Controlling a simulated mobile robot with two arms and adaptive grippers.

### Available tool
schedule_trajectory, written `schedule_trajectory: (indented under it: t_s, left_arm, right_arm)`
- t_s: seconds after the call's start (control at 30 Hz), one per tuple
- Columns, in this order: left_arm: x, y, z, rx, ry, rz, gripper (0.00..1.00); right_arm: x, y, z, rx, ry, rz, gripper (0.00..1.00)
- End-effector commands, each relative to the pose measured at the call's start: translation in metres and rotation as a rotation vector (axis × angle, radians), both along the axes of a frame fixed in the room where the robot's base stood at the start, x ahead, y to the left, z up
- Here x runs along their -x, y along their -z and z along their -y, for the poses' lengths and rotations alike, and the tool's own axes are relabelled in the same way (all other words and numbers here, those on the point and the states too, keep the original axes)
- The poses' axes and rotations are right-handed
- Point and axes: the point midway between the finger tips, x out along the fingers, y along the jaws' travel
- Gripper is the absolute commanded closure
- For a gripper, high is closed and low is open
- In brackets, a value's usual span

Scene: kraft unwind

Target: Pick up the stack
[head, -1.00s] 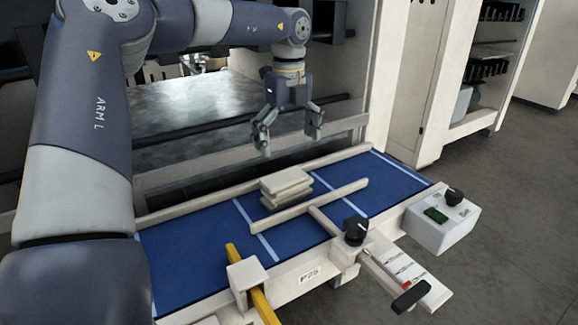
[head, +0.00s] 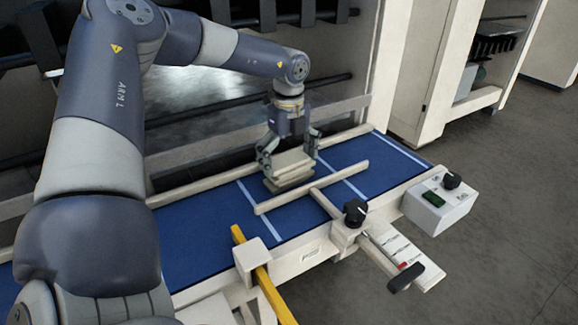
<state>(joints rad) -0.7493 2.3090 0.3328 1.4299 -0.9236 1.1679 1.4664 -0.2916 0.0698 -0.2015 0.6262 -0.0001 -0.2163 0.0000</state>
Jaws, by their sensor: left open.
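A small stack of flat beige slabs (head: 292,168) lies on the blue conveyor belt (head: 206,244), between the rear rail and a short beige guide bar. Its layers sit slightly unevenly. My left gripper (head: 289,158) is lowered over the stack from above, fingers spread. One finger is by the left end of the stack and the other by its right end. The gripper is open; I cannot tell whether the fingers touch the slabs. My right gripper does not show.
The beige guide bar (head: 312,187) lies in front of the stack, its arm leading to a black knob (head: 355,211). A yellow bar (head: 262,277) and a control box (head: 438,203) stand along the front edge. The belt's right end is clear.

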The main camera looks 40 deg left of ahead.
Motion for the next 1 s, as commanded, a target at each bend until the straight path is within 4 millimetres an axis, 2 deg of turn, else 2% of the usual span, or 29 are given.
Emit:
schedule_trajectory:
  t_s: [0.2, 0.37, 0.77, 0.87, 1.0]
  left_arm:
    - [0.000, 0.001, 0.000, -0.001, 0.001, 0.002, 0.00]
    - [0.000, 0.001, 0.000, -0.001, 0.000, 0.001, 0.32]
    - [-0.001, -0.005, 0.000, -0.002, 0.000, 0.004, 0.33]
    - [-0.002, -0.019, 0.000, -0.004, 0.000, 0.007, 0.33]
    - [-0.002, -0.048, 0.000, -0.003, 0.000, 0.009, 0.33]
  right_arm:
    - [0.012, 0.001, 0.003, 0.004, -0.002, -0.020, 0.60]
    - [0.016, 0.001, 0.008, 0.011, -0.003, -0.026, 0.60]
    - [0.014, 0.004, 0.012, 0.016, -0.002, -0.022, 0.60]
    - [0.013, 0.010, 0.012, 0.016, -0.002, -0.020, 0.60]
    - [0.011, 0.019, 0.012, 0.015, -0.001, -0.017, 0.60]
